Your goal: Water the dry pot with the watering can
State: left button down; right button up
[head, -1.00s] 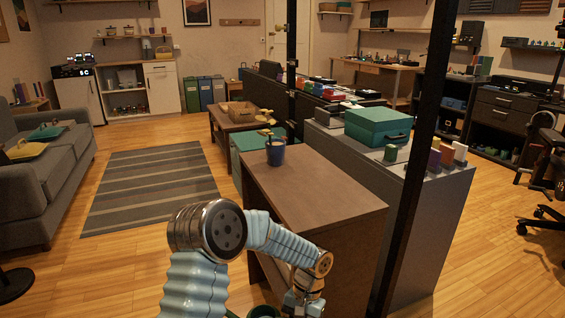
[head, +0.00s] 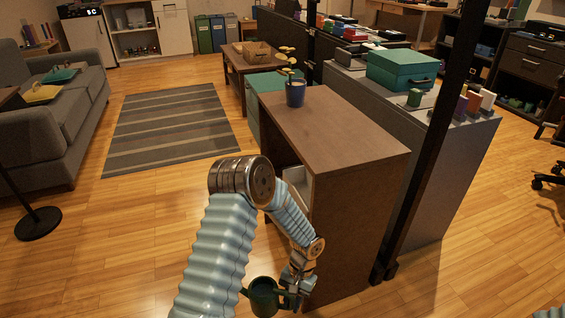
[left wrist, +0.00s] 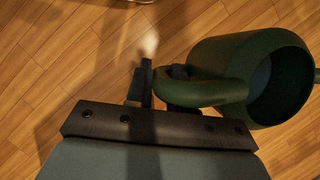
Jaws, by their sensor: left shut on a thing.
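A dark green watering can (head: 263,297) hangs near the bottom of the head view, in front of the brown cabinet and above the wooden floor. My left gripper (head: 290,297) is shut on its handle. In the left wrist view the fingers (left wrist: 160,88) close at the handle of the can (left wrist: 245,75), and the can's round opening faces right. My right gripper is not in view.
Open floor lies left, with a striped rug (head: 170,130) and a sofa (head: 50,115).

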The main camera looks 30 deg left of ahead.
aim_at(295, 88)
jog(key=j+u, duration=0.5)
jog(key=i+j+u, duration=0.15)
jog(key=j+u, duration=0.15)
jog(key=u, duration=0.2)
jog(key=i+j+u, duration=0.15)
jog(key=j+u, duration=0.2)
jog(key=u, duration=0.15)
jog(key=i+j+u, duration=0.35)
jog(key=i+u, duration=0.35)
jog(key=i+z, duration=0.1)
jog(key=i, duration=0.55)
jog(key=i+j+z, duration=0.15)
jog(key=i, duration=0.5)
jog(key=i+z, duration=0.15)
jog(key=z, duration=0.25)
jog(key=i+j+z, duration=0.15)
jog(key=z, duration=0.2)
jog(key=i+j+z, duration=0.1)
jog(key=z, duration=0.3)
jog(key=i+j+z, duration=0.1)
jog(key=z, duration=0.3)
jog(key=j+z, duration=0.2)
jog(key=z, duration=0.3)
jog(key=j+z, duration=0.2)
jog(key=z, duration=0.25)
jog(key=j+z, duration=0.2)
jog(key=z, duration=0.3)
jog(key=j+z, duration=0.2)
jog(key=z, duration=0.3)
